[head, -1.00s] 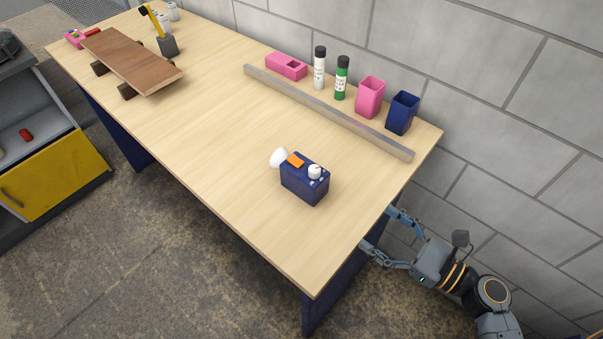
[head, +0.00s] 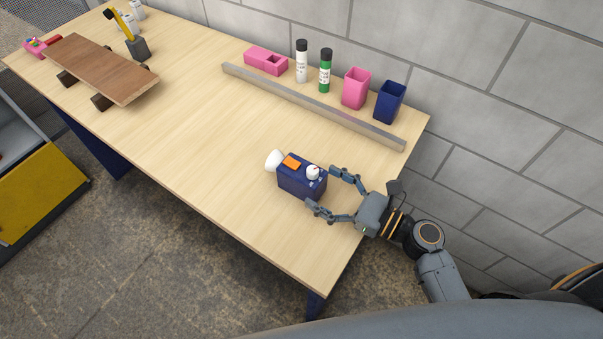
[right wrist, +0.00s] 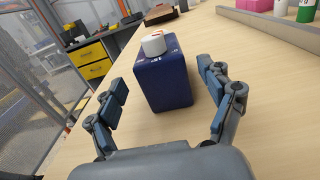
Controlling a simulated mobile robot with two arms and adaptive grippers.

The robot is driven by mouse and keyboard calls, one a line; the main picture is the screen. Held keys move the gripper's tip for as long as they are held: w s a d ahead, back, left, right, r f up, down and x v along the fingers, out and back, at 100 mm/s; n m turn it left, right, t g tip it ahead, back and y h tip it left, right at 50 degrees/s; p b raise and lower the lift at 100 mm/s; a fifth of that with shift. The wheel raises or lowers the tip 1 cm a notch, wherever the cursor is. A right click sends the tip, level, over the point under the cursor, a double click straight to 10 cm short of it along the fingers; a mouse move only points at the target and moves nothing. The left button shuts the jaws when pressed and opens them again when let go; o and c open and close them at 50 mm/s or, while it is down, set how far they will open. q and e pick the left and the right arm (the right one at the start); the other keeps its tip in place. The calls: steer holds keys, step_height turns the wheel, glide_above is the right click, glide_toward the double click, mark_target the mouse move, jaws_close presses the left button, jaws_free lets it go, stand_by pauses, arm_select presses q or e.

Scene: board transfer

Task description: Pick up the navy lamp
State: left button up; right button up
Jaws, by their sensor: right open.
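The navy lamp (head: 300,179) is a dark blue box with an orange patch and a white knob on top and a white round head on its left side. It stands on the wooden table near the front edge. In the right wrist view the lamp (right wrist: 164,84) is straight ahead, with its white knob on top. My right gripper (head: 322,187) is open, its fingers on either side of the lamp's near end at the right. In the right wrist view my right gripper (right wrist: 163,88) shows wide fingers with gaps to the box. My left gripper is not in view.
A long grey bar (head: 310,105) lies behind the lamp. Behind it stand a pink block (head: 265,61), white (head: 302,62) and green (head: 325,71) bottles, a pink cup (head: 355,89) and a navy cup (head: 390,103). A skateboard (head: 102,68) is at far left. Table between is clear.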

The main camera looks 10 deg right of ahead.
mark_target(302, 174)
steer(key=shift+w+a, duration=0.35)
steer(key=p+x, duration=0.2)
steer(key=x, duration=0.3)
steer(key=shift+d+r, duration=0.1)
steer(key=shift+r, duration=0.1)
steer(key=shift+w+f, duration=0.15)
steer(key=shift+w, duration=0.05)
steer(key=c, duration=1.2)
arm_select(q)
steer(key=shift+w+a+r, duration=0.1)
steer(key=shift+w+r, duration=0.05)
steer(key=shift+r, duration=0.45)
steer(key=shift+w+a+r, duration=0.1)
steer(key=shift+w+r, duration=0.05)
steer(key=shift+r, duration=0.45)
arm_select(e)
steer(key=shift+c, duration=1)
